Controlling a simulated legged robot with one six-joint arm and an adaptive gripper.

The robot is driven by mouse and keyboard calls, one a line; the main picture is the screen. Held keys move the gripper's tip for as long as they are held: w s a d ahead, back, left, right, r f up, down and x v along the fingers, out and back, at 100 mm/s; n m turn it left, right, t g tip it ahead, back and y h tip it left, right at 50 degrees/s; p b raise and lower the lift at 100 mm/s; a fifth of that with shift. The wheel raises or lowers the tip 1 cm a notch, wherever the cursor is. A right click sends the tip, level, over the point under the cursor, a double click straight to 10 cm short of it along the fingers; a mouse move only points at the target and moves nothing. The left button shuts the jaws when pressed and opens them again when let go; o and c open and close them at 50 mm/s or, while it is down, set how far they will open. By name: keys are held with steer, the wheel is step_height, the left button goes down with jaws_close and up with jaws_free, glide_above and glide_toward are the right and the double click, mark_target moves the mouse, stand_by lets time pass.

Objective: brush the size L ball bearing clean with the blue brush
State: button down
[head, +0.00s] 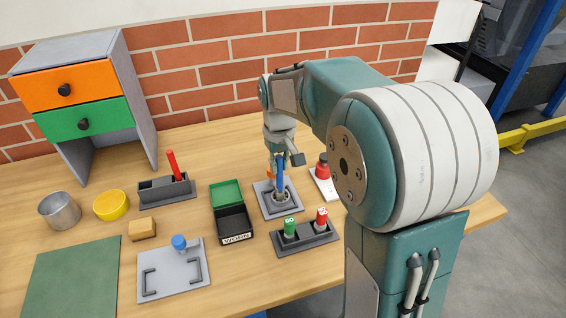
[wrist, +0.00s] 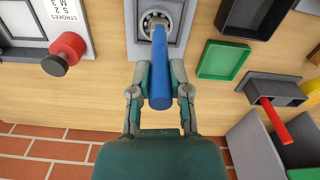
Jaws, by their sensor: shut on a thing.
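My gripper (wrist: 160,75) is shut on the blue brush (wrist: 159,92), whose handle shows between the two fingers in the wrist view. The brush's far end reaches down to a round metal ball bearing (wrist: 149,20). The bearing sits on a grey plate (wrist: 174,51). The brush end appears at the bearing, but I cannot tell if it touches. In the head view my gripper (head: 279,162) is above the plate (head: 266,208), with the blue brush (head: 280,184) nearly upright over the bearing (head: 283,198). I cannot read a size mark on the bearing.
The open green-lidded WORN box (head: 234,222), a grey holder with a red-handled brush (head: 165,188) and a rack with green and red cylinders (head: 306,238) stand near the plate. A drawer unit (head: 75,90) stands back left.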

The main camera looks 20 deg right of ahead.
steer(key=shift+a+f, duration=0.1)
steer(key=shift+a, duration=0.55)
steer(key=shift+d, duration=0.15)
steer(key=shift+d, duration=1.6)
